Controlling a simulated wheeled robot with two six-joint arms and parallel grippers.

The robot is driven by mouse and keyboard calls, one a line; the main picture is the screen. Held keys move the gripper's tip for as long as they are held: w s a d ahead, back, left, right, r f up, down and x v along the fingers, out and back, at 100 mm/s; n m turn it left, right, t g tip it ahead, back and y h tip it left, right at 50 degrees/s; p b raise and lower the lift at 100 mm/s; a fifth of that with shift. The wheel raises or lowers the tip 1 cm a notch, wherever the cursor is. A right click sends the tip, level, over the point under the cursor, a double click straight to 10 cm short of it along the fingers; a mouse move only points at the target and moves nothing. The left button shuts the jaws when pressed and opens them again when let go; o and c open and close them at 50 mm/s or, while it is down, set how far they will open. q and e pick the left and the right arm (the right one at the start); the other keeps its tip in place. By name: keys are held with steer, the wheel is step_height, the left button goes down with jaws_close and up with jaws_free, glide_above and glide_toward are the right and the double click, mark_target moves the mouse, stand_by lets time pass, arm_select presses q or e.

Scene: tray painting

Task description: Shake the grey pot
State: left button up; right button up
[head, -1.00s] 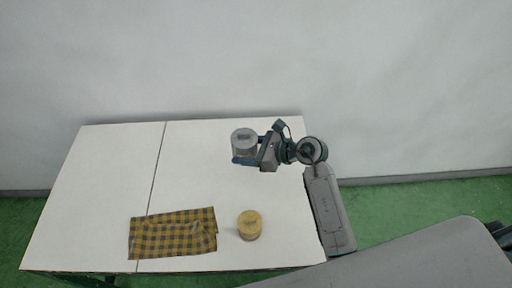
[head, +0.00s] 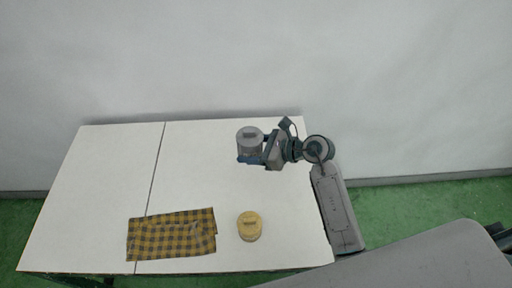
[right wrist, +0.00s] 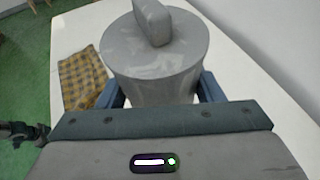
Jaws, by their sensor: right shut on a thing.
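The grey pot (head: 250,141) is a round pot with a handle-like knob on its flat lid. It is at the right part of the white table, near its back edge, in the head view. In the right wrist view the grey pot (right wrist: 156,58) fills the upper middle. My right gripper (head: 250,160) has its blue fingers on either side of the pot and is shut on it. The pot looks upright; whether its base touches the table is hidden. My left gripper is not in view.
A yellow pot (head: 250,227) with a similar lid stands near the table's front edge. A yellow and black checked cloth (head: 171,236) lies to its left. The left half of the white table (head: 95,180) is mostly bare.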

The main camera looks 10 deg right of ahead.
mark_target(241, 152)
steer(key=a, duration=0.4)
steer(key=shift+a, duration=0.35)
steer(key=d+b, duration=0.1)
steer(key=d, duration=0.6)
steer(key=shift+d, duration=0.15)
steer(key=a, duration=0.7)
steer(key=shift+a+r, duration=0.1)
steer(key=shift+a, duration=0.05)
steer(key=d+b, duration=0.1)
steer(key=d, duration=0.5)
steer(key=shift+d, duration=0.6)
steer(key=a, duration=0.7)
steer(key=d+b, duration=0.1)
steer(key=d, duration=0.6)
steer(key=a, duration=0.7)
steer(key=shift+a, duration=0.1)
steer(key=d+b, duration=0.1)
steer(key=d, duration=0.5)
steer(key=shift+d, duration=0.6)
steer(key=a, duration=0.4)
steer(key=shift+d, duration=0.35)
